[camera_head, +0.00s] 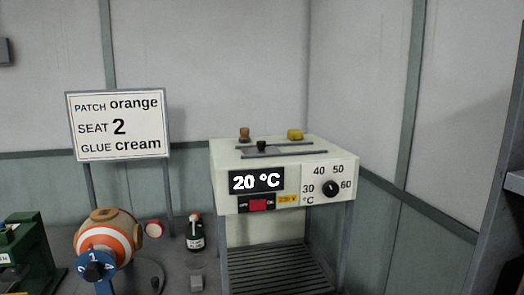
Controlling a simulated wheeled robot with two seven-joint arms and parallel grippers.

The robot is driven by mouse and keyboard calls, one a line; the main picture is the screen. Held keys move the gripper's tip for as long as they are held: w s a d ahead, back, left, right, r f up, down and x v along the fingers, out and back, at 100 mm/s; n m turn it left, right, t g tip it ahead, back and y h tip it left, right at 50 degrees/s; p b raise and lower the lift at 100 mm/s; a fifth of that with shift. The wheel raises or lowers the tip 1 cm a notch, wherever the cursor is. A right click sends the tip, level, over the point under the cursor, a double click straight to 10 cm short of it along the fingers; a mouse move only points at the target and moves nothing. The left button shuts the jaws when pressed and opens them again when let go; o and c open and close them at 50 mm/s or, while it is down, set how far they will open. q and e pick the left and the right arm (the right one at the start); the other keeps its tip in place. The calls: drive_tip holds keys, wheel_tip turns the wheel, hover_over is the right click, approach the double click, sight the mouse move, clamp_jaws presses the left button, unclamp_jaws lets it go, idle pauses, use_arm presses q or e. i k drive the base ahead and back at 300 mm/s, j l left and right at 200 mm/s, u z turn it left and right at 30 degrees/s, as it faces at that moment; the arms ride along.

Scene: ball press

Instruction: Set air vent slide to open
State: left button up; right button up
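The white heater-like box (230,203) stands on a grey frame right of centre. On its top, a dark flat plate (275,151) with a small black knob (261,146) lies between two dark rails; this looks like the air vent slide. I cannot tell from here whether the vent is open. A brown knob (244,133) and a yellow block (295,134) are behind it on the top. The front has a display (257,182) reading 20 °C, a red switch (258,205) and a black dial (330,189). Neither of my grippers is in view.
A sign (119,126) reads patch orange, seat 2, glue cream. An orange-and-white striped ball (108,240) sits behind a blue numbered part (97,269). A dark structure (508,230) edges the right.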

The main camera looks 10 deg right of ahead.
sight(261, 148)
drive_tip(key=z, duration=1.15)
drive_tip(key=k+j, duration=0.2)
drive_tip(key=j, duration=0.2)
drive_tip(key=k+j, duration=0.15)
drive_tip(key=j, duration=0.25)
drive_tip(key=k+j+z, duration=0.1)
drive_tip(key=j, duration=0.3)
drive_tip(key=k, duration=0.1)
